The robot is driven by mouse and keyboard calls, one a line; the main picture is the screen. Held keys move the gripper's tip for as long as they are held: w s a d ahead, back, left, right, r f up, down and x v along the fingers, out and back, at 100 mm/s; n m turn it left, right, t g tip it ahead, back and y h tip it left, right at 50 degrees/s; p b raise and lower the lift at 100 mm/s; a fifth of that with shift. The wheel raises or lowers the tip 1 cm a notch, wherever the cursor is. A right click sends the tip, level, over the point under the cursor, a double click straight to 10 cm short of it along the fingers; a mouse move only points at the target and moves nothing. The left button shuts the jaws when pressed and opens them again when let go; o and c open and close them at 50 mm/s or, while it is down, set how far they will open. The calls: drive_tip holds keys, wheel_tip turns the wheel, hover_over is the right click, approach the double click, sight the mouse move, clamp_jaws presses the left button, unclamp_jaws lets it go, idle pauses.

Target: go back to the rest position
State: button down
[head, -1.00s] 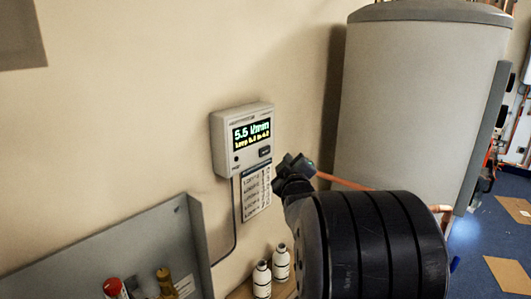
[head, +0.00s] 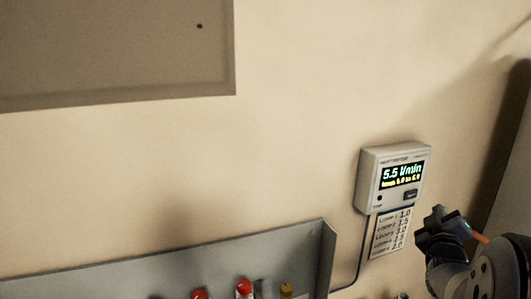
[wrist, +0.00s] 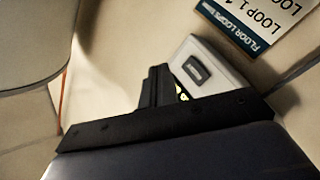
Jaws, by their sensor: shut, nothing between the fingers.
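My gripper (head: 442,225) is at the lower right of the head view, dark, with the arm behind it running off the bottom right corner. In the wrist view its black fingers (wrist: 160,84) are shut together with nothing between them. In the head view the gripper is to the right of and below the wall meter (head: 393,177), apart from it in the picture. The meter reads 5.5 l/min. In the wrist view the meter (wrist: 212,65) is partly hidden behind the fingers.
A loop label card (head: 388,234) hangs below the meter and shows in the wrist view (wrist: 262,22). A grey open cabinet (head: 240,258) with several red and brass tops is at the bottom. A flat panel (head: 110,50) is at upper left. Bare wall lies between.

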drive_tip(key=s, duration=0.1)
drive_tip(key=s+d, duration=0.1)
drive_tip(key=s, duration=0.1)
drive_tip(key=shift+s+f, duration=0.1)
drive_tip(key=shift+s, duration=0.05)
idle(0.3)
drive_tip(key=w+b, duration=0.1)
drive_tip(key=w+a+b, duration=0.1)
drive_tip(key=w, duration=0.1)
drive_tip(key=w+b, duration=0.1)
drive_tip(key=w, duration=0.1)
drive_tip(key=shift+a+f+b, duration=0.2)
drive_tip(key=shift+a+b, duration=0.1)
drive_tip(key=shift+a, duration=0.05)
drive_tip(key=r+p, duration=0.1)
drive_tip(key=p, duration=0.2)
drive_tip(key=shift+s, duration=0.1)
